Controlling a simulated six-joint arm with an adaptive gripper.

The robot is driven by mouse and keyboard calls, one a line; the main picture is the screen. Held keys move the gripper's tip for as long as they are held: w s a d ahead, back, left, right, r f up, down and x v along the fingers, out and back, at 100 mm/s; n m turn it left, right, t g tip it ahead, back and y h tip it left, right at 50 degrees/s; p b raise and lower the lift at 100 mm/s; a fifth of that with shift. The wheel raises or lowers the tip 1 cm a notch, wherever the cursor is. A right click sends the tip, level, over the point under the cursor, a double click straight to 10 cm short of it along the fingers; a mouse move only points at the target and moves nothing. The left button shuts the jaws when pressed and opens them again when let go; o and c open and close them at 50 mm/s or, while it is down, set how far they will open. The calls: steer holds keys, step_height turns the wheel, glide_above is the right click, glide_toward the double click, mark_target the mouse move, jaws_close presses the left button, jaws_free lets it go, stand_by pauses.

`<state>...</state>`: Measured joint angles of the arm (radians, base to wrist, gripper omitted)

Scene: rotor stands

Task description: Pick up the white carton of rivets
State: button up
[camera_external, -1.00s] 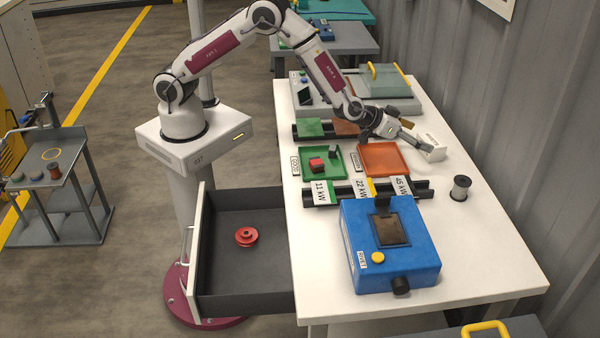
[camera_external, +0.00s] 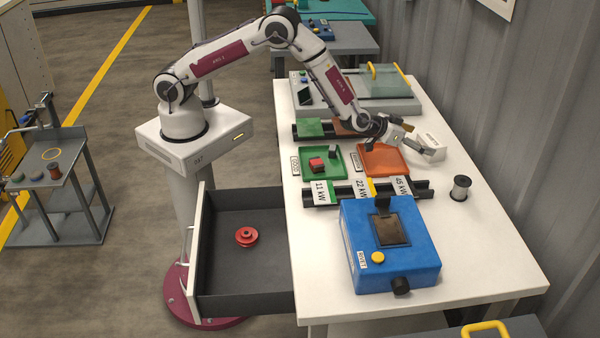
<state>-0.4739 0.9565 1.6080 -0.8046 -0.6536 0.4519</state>
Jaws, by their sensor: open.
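The white carton (camera_external: 433,148) stands on the white table, just right of the orange tray. Dark print shows on its upper face. My gripper (camera_external: 421,136) is open and close to the carton, at its left and far side. One finger is spread toward the back and the other toward the front, over the orange tray's right edge. I cannot tell whether either finger touches the carton. The gripper hides part of the tray and perhaps the carton's left edge.
The orange tray (camera_external: 372,163) and green tray (camera_external: 329,172) with a red piece lie left of the carton. A wire spool (camera_external: 460,188) stands in front. A black rail (camera_external: 335,190) and blue machine (camera_external: 410,262) are nearer. The table's right side is clear.

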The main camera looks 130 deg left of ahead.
mark_target(431, 143)
steer(key=shift+w+a+f, duration=0.25)
steer(key=shift+a, duration=0.25)
steer(key=shift+a+f, duration=0.1)
steer(key=shift+w+a+f, duration=0.2)
steer(key=shift+a+f, duration=0.15)
steer(key=shift+a, duration=0.25)
steer(key=shift+w+a+f, duration=0.15)
steer(key=shift+a+f, duration=0.2)
steer(key=shift+a, duration=0.2)
steer(key=shift+x, duration=1.15)
steer(key=shift+r, duration=0.1)
steer(key=c, duration=1.3)
